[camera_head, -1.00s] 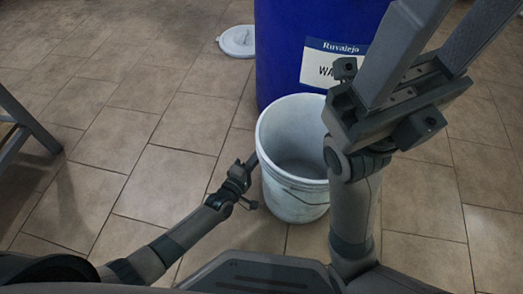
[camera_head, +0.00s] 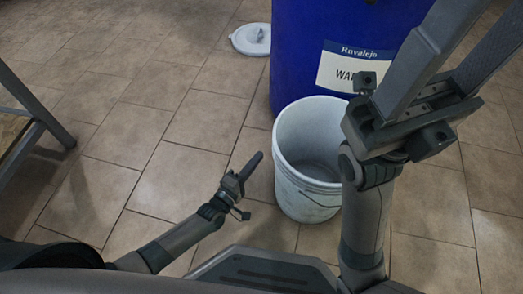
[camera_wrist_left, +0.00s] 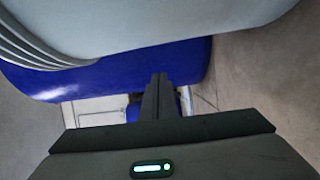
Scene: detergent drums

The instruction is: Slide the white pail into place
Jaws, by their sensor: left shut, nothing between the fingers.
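The white pail (camera_head: 300,190) stands upright and looks empty on the tiled floor, in front of a blue drum (camera_head: 320,50). I cannot tell whether they touch. My left gripper (camera_head: 256,160) is shut and empty, just left of the pail with a small gap. In the left wrist view its closed fingers (camera_wrist_left: 158,88) show below the pail's pale wall (camera_wrist_left: 170,25), with the blue drum (camera_wrist_left: 130,75) beyond. My right gripper (camera_head: 480,30) is raised, its two long fingers apart and empty. Its arm hides part of the pail's right side.
A white lid (camera_head: 252,39) lies on the floor left of the drum. The drum has a white label (camera_head: 350,68) reading "Ruvalejo". A metal-legged bench or table (camera_head: 35,120) stands at the left edge.

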